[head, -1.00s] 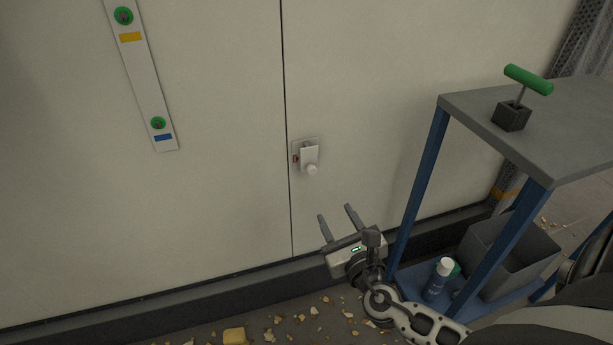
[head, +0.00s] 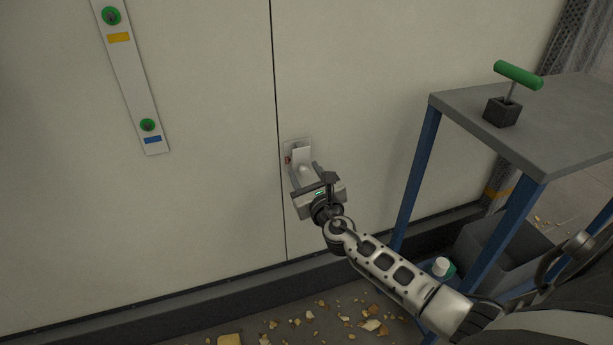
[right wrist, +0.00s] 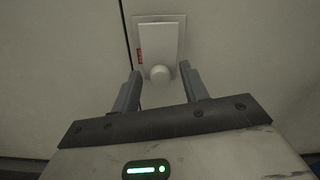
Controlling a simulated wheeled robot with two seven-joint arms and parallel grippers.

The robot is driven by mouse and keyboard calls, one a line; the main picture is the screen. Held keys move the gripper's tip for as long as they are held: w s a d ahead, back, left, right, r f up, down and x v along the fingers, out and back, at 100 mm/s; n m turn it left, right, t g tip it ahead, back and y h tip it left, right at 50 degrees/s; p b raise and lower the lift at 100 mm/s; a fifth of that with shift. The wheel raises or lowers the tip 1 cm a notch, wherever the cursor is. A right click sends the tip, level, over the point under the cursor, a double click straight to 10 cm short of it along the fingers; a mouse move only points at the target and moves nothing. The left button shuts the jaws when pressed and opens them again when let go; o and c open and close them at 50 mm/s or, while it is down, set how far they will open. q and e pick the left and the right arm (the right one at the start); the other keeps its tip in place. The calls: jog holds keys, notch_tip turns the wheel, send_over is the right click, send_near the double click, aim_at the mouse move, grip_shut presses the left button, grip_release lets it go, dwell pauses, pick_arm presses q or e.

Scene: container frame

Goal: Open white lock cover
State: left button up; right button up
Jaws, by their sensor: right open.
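The white lock cover (head: 302,155) is mounted on the pale wall panel just right of a dark vertical seam. In the right wrist view the cover (right wrist: 158,42) hangs down as a flat plate with a round white knob (right wrist: 160,75) at its lower end and a red mark on its left. My right gripper (head: 305,176) is open at the cover's lower part. In the right wrist view its two fingers (right wrist: 160,78) stand on either side of the knob, with gaps on both sides. The gripper hides the knob in the head view. My left gripper is not in view.
A grey-topped trolley (head: 560,125) with blue legs stands on the right, bearing a green T-handle (head: 518,75) in a black block. A white strip (head: 132,85) with green-ringed locks is on the wall at left. Yellowish crumbs litter the floor.

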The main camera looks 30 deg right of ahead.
grip_shut()
